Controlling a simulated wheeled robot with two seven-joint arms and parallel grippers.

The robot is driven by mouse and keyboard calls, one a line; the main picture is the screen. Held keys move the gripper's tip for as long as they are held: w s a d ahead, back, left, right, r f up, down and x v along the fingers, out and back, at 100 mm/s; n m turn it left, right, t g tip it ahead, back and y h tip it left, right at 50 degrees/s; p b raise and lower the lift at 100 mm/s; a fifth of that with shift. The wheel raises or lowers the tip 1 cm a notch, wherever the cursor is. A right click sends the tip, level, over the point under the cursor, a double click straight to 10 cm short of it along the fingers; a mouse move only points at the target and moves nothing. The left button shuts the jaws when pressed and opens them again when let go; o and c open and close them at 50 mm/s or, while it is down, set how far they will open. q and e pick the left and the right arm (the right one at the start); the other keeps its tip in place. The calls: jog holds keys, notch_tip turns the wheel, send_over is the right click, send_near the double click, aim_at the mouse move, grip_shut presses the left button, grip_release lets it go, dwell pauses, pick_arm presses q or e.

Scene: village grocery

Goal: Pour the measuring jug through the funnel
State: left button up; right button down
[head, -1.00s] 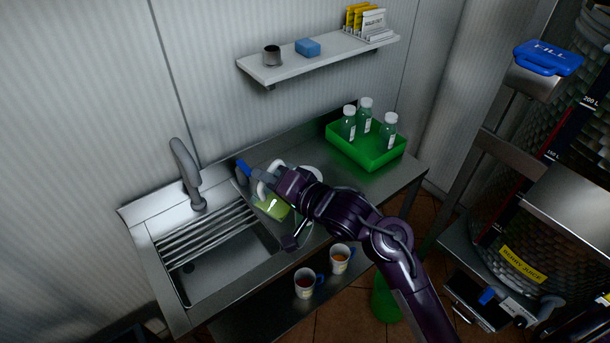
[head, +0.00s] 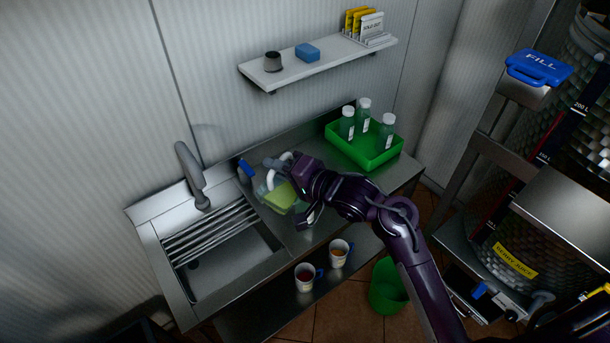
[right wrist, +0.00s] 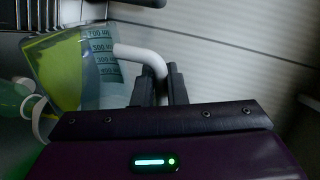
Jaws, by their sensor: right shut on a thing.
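The measuring jug (head: 281,197) is clear, with yellow-green liquid in it and a white handle. It is in front of my right gripper (head: 277,163), over the steel counter beside the sink. In the right wrist view the jug (right wrist: 72,68) shows dark volume marks, and its white handle is between the fingers of my right gripper (right wrist: 163,88), which is shut on it. The liquid line looks slanted in that view. A pale green bottle-like thing (right wrist: 12,98) and a white rim show at the left edge. I cannot tell whether that rim is the funnel. My left gripper is out of view.
A green tray (head: 350,155) with 3 capped bottles stands at the counter's back right. The sink (head: 215,262) and tap (head: 190,172) are to the left. Two mugs (head: 305,277) stand on the lower shelf. A wall shelf (head: 318,64) hangs above.

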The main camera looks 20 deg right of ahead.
jog(key=shift+w+d+r+m, duration=0.3)
jog(key=shift+w+d, duration=0.2)
jog(key=shift+d, duration=0.1)
jog(key=shift+w+d+r+m+g+y, duration=0.15)
jog(key=shift+w+d+r+m+y, duration=0.2)
jog(key=shift+w+d+m, duration=0.3)
jog(key=shift+w+d+r+m+g+y, duration=0.15)
jog(key=shift+w+d+r+m, duration=0.25)
jog(key=shift+d+m, duration=0.25)
dwell(1.3)
